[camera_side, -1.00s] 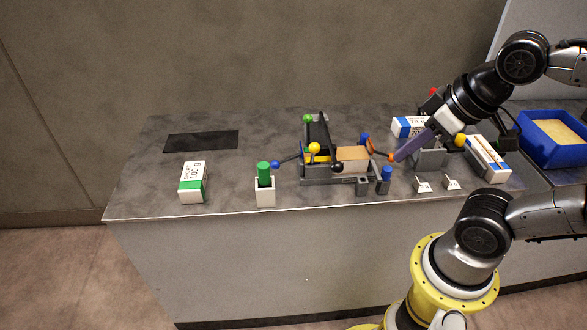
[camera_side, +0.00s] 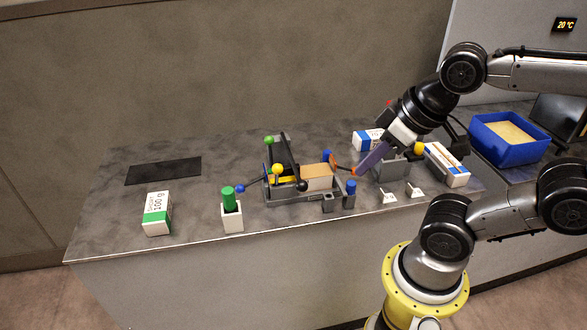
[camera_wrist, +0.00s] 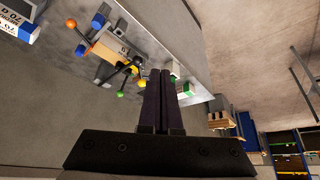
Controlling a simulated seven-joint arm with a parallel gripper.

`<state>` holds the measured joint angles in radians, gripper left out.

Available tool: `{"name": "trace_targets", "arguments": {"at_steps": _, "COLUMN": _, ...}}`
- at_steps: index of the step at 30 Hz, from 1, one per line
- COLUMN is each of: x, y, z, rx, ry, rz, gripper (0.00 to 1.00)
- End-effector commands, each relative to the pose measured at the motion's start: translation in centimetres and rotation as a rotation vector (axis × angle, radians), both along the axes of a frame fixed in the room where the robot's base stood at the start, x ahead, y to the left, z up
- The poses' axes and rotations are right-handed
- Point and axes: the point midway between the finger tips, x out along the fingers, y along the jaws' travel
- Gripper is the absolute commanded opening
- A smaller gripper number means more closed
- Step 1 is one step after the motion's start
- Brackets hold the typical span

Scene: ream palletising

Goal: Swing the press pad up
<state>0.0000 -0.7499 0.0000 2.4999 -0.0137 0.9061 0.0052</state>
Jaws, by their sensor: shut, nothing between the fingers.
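The press fixture (camera_side: 300,196) stands in the middle of the bench, with a tan-topped block (camera_side: 318,172) in it. Levers on it end in green (camera_side: 269,140), yellow (camera_side: 277,169), black (camera_side: 302,186) and blue (camera_side: 240,188) balls. At its right a short rod runs from an orange piece (camera_side: 334,161) to an orange ball (camera_side: 354,171). I cannot tell which part is the press pad. In the wrist view the shut fingers (camera_wrist: 161,72) show below the fixture's levers and the orange ball (camera_wrist: 71,23).
A green-banded ream (camera_side: 157,214) and a white holder with a green peg (camera_side: 231,215) stand left. A dark mat (camera_side: 164,171) lies behind them. Blue-marked (camera_side: 367,140) and orange-marked (camera_side: 446,165) reams and a blue bin (camera_side: 510,152) are right.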

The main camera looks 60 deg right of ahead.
Motion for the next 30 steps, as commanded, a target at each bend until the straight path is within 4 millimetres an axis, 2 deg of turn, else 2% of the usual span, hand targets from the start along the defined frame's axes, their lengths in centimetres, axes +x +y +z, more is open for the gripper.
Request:
{"name": "trace_targets", "arguments": {"at_steps": 4, "x": -0.1, "y": -1.9, "z": 0.0, "rx": -0.102, "ry": 0.025, "rz": 0.010, "gripper": 0.00}}
{"name": "trace_targets", "arguments": {"at_steps": 8, "x": 0.1, "y": -4.6, "z": -1.6, "rx": -0.279, "ry": 0.147, "rz": 0.073, "gripper": 0.00}}
{"name": "trace_targets", "arguments": {"at_steps": 12, "x": 1.3, "y": -6.9, "z": -3.8, "rx": -0.516, "ry": 0.315, "rz": 0.241, "gripper": 0.00}}
{"name": "trace_targets", "arguments": {"at_steps": 16, "x": 3.4, "y": -7.8, "z": -5.8, "rx": -0.756, "ry": 0.453, "rz": 0.458, "gripper": 0.00}}
{"name": "trace_targets", "arguments": {"at_steps": 20, "x": 6.1, "y": -7.1, "z": -8.2, "rx": -1.014, "ry": 0.556, "rz": 0.724, "gripper": 0.00}}
{"name": "trace_targets", "arguments": {"at_steps": 24, "x": 8.7, "y": -4.9, "z": -11.1, "rx": -1.272, "ry": 0.615, "rz": 1.021, "gripper": 0.00}}
{"name": "trace_targets", "arguments": {"at_steps": 27, "x": 9.8, "y": -2.7, "z": -13.5, "rx": -1.438, "ry": 0.634, "rz": 1.227, "gripper": 0.00}}
{"name": "trace_targets", "arguments": {"at_steps": 30, "x": 10.0, "y": -0.6, "z": -15.8, "rx": -1.570, "ry": 0.641, "rz": 1.409, "gripper": 0.00}}
